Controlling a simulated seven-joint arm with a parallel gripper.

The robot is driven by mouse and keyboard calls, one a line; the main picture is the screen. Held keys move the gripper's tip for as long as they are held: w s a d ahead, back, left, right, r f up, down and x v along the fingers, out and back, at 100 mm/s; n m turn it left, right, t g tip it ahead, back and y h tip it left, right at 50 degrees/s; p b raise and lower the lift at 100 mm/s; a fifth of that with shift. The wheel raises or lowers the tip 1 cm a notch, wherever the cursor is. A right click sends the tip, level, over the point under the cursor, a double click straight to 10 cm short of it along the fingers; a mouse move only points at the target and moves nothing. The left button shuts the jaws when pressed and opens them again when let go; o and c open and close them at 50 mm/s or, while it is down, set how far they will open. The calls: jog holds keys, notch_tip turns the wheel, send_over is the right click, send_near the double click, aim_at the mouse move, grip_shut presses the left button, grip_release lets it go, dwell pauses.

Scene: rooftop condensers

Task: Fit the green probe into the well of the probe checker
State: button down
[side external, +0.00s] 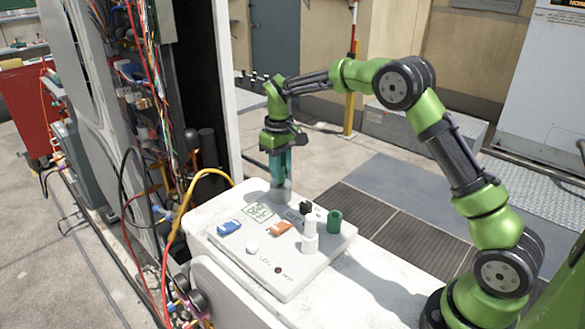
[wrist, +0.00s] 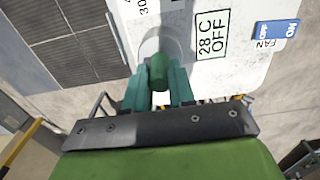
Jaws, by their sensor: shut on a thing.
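The probe checker (side external: 265,265) is a pale board with labels and fittings on a white box top. My gripper (side external: 281,176) points down over its far edge, its teal fingers shut on the green probe (wrist: 158,72). In the wrist view my gripper (wrist: 158,82) has one finger on each side of the probe, whose rounded green end faces the camera. A grey round fitting (wrist: 171,42), perhaps the well, shows just beyond the probe, and a short grey post shows under the fingertips in the side view. I cannot tell whether the probe is inside it.
A blue switch (side external: 229,228), an orange part (side external: 281,229), a white upright post (side external: 310,236), a black part (side external: 306,208) and a green cylinder (side external: 335,221) stand on the board. A yellow cable (side external: 205,172) and an open wired cabinet are at left. Right of the board, the white top is clear.

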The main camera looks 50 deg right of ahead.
jog(key=shift+f, duration=0.15)
jog(key=c, duration=0.9)
grip_release()
jog(key=shift+o, duration=0.2)
notch_tip(320, 180, up, 17)
jog(key=s+a+f+m+t+y, duration=0.1)
jog(key=s+a+m+t, duration=0.1)
jog(key=s, duration=1.2)
jog(key=s+a+f+m+t+y, duration=0.1)
jog(key=s+a+t, duration=0.4)
jog(key=s, duration=1)
jog(key=shift+f+m, duration=0.5)
jog(key=shift+f, duration=0.05)
